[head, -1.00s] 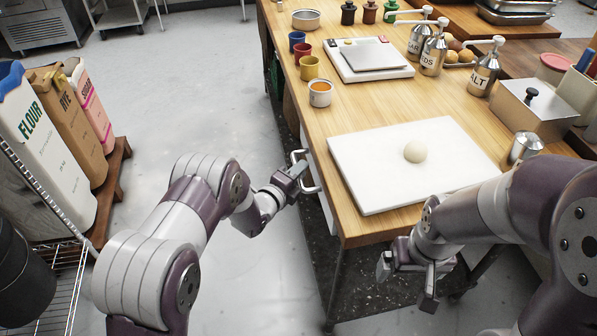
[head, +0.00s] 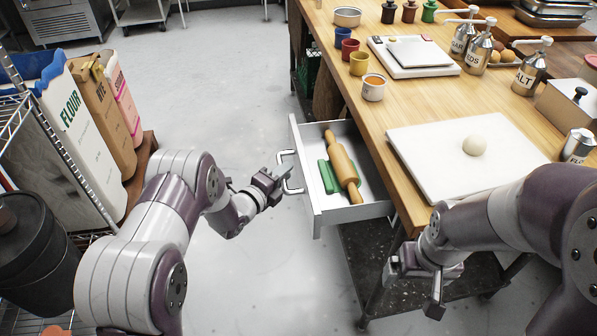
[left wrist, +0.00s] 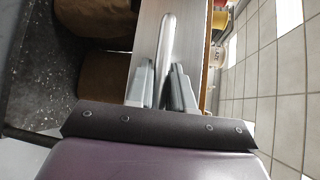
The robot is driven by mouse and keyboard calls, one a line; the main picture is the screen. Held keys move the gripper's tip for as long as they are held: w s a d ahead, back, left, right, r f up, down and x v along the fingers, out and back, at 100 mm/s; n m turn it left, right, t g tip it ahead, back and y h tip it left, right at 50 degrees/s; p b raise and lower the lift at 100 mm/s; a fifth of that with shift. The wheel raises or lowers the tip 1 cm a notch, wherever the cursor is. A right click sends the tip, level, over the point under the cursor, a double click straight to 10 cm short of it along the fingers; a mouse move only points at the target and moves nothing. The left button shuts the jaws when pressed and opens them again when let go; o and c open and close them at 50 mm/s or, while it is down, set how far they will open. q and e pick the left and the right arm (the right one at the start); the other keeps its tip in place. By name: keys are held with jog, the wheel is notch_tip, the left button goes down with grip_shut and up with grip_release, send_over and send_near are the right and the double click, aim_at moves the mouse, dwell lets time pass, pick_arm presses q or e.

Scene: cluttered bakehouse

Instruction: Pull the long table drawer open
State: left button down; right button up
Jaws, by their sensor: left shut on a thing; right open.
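The long table drawer (head: 307,193) stands out from the left side of the wooden table, well open in the head view. Inside it lie a wooden rolling pin (head: 343,165) and a green object (head: 329,177). My left gripper (head: 281,174) is shut on the metal bar handle (head: 291,172) at the drawer's outer face. In the left wrist view the handle (left wrist: 168,40) runs between the two fingers (left wrist: 163,85). My right gripper (head: 415,287) is open and empty, low beside the table's near end.
The table (head: 420,110) carries a white board (head: 440,170) with a dough ball (head: 474,145), a scale (head: 412,60), cups and pump bottles. Flour sacks (head: 75,130) stand on the left. The floor between sacks and drawer is clear.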

pick_arm(q)
jog(key=shift+s+a, duration=0.25)
jog(key=shift+a, duration=0.7)
jog(key=shift+s+a, duration=0.3)
jog(key=shift+a, duration=0.65)
jog(key=shift+s+a, duration=0.25)
jog(key=shift+a, duration=0.7)
jog(key=c, duration=1.1)
grip_release()
jog(key=v, duration=1.2)
jog(key=shift+s+a+p, duration=0.15)
jog(key=shift+s+p, duration=0.15)
jog(key=shift+p, duration=0.1)
jog(key=shift+r, duration=0.1)
